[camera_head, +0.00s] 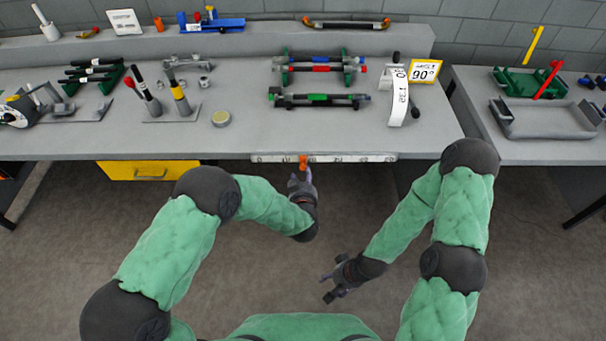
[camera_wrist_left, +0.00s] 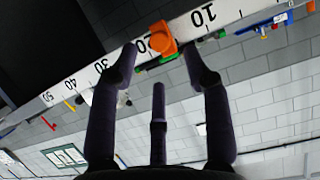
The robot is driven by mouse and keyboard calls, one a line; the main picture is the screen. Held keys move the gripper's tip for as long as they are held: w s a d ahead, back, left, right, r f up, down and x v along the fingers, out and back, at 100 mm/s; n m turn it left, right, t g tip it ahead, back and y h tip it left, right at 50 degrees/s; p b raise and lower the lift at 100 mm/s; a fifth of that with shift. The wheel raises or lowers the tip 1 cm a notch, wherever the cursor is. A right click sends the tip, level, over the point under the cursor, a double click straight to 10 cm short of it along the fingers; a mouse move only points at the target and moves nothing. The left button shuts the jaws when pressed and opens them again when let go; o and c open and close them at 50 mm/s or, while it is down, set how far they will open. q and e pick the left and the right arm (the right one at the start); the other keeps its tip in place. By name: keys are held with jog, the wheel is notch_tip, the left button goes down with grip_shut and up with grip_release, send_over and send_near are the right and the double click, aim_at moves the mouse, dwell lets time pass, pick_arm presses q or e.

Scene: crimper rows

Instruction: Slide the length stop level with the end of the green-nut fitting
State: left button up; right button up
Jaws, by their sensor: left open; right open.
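The length stop is a small orange block (camera_head: 303,161) on the white ruler (camera_head: 350,157) along the bench's front edge. In the left wrist view the orange stop (camera_wrist_left: 162,40) sits on the ruler scale (camera_wrist_left: 205,18) between the 10 and 20 marks, partly covering the 20. My left gripper (camera_head: 301,181) is open just below the stop; its fingers (camera_wrist_left: 160,75) point at the stop without closing on it. The green-nut fitting (camera_head: 319,98) lies on the bench in the front row, behind the ruler. My right gripper (camera_head: 335,288) is open and empty, low over the floor.
Red and blue-nut hoses (camera_head: 320,68) lie behind the green one. A paper strip (camera_head: 398,98) and a yellow 90° sign (camera_head: 425,71) stand to the right. Crimping tools (camera_head: 180,100) and a round tin (camera_head: 221,118) are left. A yellow drawer (camera_head: 148,170) hangs under the bench.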

aim_at(303, 169)
pick_arm(q)
jog(key=shift+b+x, duration=0.6)
jog(key=shift+x, duration=1.9)
grip_shut()
